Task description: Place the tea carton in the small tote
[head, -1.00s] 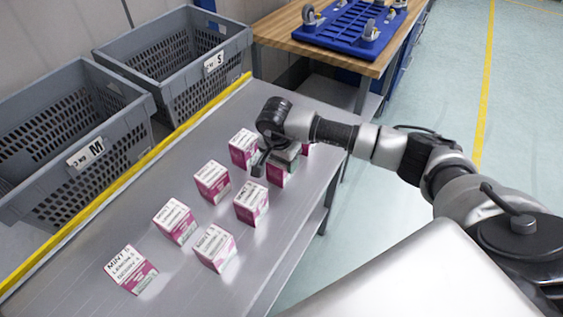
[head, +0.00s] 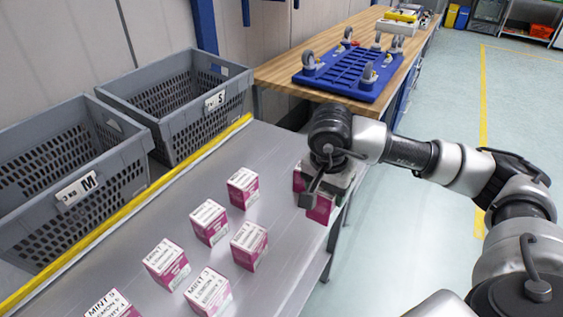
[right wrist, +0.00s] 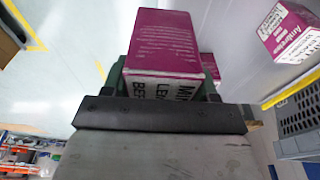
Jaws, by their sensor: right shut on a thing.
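My right gripper (head: 316,188) is shut on a white-and-magenta tea carton (head: 321,210), held near the right edge of the grey bench. In the right wrist view the held carton (right wrist: 163,42) sticks out beyond the jaws, its white printed face partly covered. The small tote (head: 224,120) is grey, with perforated walls and an S label. It stands at the back beyond the yellow strip, left of the gripper and apart from it. The part of its inside that shows looks empty. My left gripper is out of view.
Several similar cartons (head: 243,188) stand on the bench (head: 275,150); another is partly hidden behind my gripper. A grey M tote (head: 120,190) stands left of the small one. A yellow strip (head: 150,192) edges the bench. A blue wheeled dolly (head: 345,78) sits on a wooden table.

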